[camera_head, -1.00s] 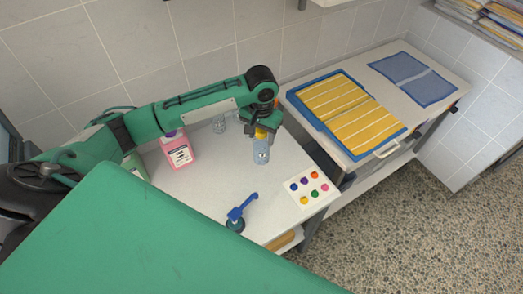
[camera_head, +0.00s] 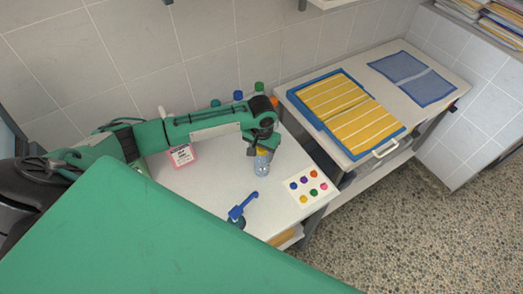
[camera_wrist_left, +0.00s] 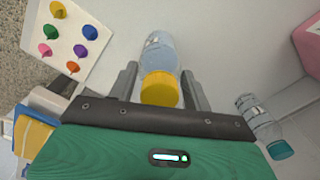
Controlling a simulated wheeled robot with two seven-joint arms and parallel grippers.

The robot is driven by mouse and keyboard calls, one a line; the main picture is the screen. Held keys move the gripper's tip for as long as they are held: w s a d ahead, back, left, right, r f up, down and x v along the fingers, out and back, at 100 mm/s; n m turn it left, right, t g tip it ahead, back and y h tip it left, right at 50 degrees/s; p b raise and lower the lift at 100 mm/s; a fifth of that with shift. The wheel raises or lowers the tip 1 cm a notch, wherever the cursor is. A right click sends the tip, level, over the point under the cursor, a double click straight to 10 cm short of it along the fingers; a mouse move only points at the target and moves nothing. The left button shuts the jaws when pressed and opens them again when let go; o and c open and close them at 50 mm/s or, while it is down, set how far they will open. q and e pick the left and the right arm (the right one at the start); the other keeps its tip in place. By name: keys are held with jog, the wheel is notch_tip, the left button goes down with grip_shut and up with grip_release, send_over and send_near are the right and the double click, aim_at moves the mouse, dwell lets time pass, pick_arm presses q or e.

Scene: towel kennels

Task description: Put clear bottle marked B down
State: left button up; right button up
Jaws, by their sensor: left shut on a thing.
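My left gripper (camera_head: 263,148) is shut on a clear bottle (camera_head: 262,165) with a yellow cap, held upright over the white table (camera_head: 205,190). In the left wrist view, the clear bottle (camera_wrist_left: 161,55) lies between the two dark fingers of my left gripper (camera_wrist_left: 158,82). A marking shows on its side, but I cannot read the letter. I cannot tell whether its base touches the table. My right gripper is out of view.
A teal-capped bottle (camera_wrist_left: 262,124) is near the gripper. Yellow striped towels (camera_head: 350,110) lie on the neighbouring bench.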

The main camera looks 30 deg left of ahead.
pick_arm(q)
jog(key=o, duration=1.2)
jog(key=shift+f, duration=0.1)
notch_tip(320, 180, up, 12)
jog(key=shift+r+b, duration=0.2)
jog(key=shift+b, duration=0.95)
